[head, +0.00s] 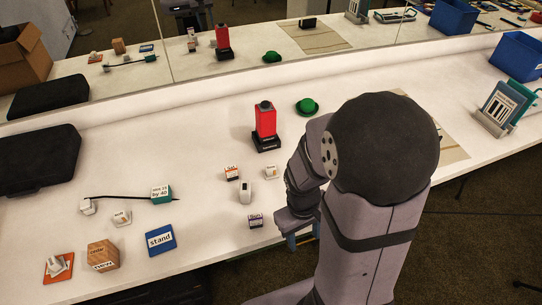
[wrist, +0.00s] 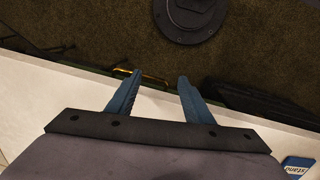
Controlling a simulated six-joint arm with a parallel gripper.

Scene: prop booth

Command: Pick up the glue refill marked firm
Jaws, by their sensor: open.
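Several small white labelled blocks stand on the table in the head view, and their print is too small to read, so I cannot tell which is marked firm. Two with reddish-orange labels are the left one (head: 231,172) and the right one (head: 271,171). One with a dark purple label (head: 256,220) stands nearer the front edge. Another pale one (head: 122,218) is at the left. My gripper (head: 303,242) is at the table's front edge, right of the purple-labelled block, partly hidden by my arm. In the wrist view my gripper (wrist: 159,80) is open and empty.
A white device (head: 245,192) stands between the small blocks. A red device on a black base (head: 265,125) and a green hat (head: 307,106) are behind. A mirror lines the back.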

